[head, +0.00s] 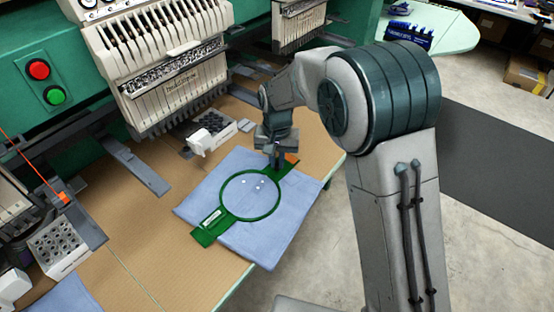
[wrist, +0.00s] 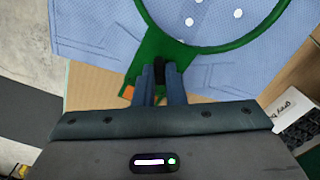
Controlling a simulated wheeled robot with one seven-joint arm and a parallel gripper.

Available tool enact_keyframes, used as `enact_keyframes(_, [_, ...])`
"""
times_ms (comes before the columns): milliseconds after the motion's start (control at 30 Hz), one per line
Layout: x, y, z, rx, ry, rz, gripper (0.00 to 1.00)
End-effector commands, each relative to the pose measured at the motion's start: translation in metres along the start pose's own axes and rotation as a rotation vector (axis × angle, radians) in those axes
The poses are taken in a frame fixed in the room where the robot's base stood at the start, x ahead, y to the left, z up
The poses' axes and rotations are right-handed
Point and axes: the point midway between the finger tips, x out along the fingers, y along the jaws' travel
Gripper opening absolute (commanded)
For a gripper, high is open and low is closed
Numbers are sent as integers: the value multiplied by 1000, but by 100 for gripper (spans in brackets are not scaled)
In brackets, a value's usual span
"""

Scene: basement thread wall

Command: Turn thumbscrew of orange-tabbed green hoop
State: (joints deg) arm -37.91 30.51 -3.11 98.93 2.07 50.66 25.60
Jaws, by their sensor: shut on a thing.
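The green hoop (head: 223,206) lies on light blue cloth (head: 205,190) on the table. Its orange tab (head: 291,158) is at the end nearest my arm, and a green bracket with a pale label (head: 212,219) is at the opposite end. In the wrist view the hoop's ring (wrist: 222,47) is at the top and the orange tab (wrist: 128,92) is just left of my fingers. My gripper (head: 275,165) points down at the tabbed end. In the wrist view its fingers (wrist: 160,72) are closed around a small dark thumbscrew (wrist: 160,74), mostly hidden between them.
A white tray with dark round cups (head: 220,131) stands behind the cloth. Embroidery machine heads (head: 165,75) overhang the back of the table. Another tray (head: 62,241) is at the left. Bare tabletop (head: 140,225) lies left of the cloth.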

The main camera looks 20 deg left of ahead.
Motion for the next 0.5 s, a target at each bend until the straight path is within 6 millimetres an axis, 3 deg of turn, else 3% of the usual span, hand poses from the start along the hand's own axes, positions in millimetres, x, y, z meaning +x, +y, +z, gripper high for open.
enact_keyframes(500, [0, -1, 1, 416, -1, 0, 0])
